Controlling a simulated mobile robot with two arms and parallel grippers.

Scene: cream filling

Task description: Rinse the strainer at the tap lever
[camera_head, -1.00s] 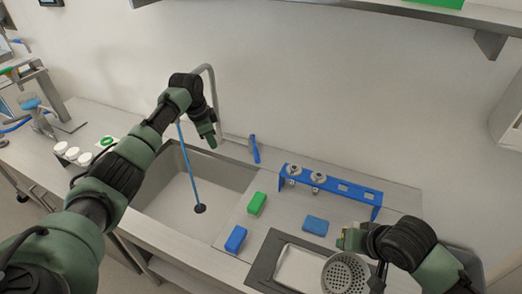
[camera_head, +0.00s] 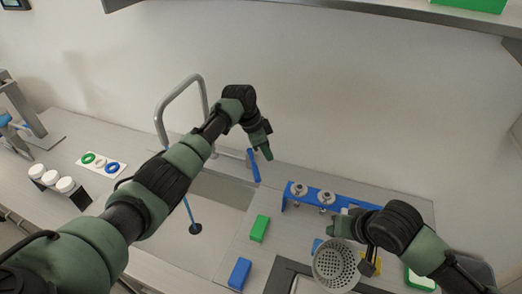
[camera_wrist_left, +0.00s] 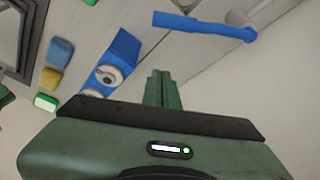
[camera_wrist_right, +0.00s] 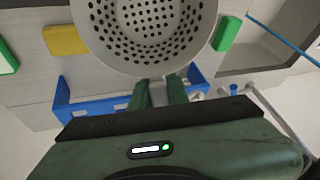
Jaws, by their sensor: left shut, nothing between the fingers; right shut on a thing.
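The grey perforated strainer (camera_head: 336,265) is in my right gripper (camera_head: 370,262), which is shut on it; the strainer fills the top of the right wrist view (camera_wrist_right: 150,25). It is over the tray area right of the sink (camera_head: 222,190). The blue tap lever (camera_head: 252,165) stands behind the sink's right end and also shows in the left wrist view (camera_wrist_left: 205,27). My left gripper (camera_head: 267,153) is shut and empty, just right of the lever and apparently apart from it. The grey tap (camera_head: 180,92) arches over the sink. A thin blue line (camera_head: 188,208) runs down to the drain (camera_head: 195,229).
A blue rack (camera_head: 350,203) with metal nozzles stands along the wall. A green block (camera_head: 260,228) and a blue block (camera_head: 239,273) lie between sink and tray. White jars (camera_head: 52,179) and a card with coloured rings (camera_head: 101,163) are at left. A shelf hangs above.

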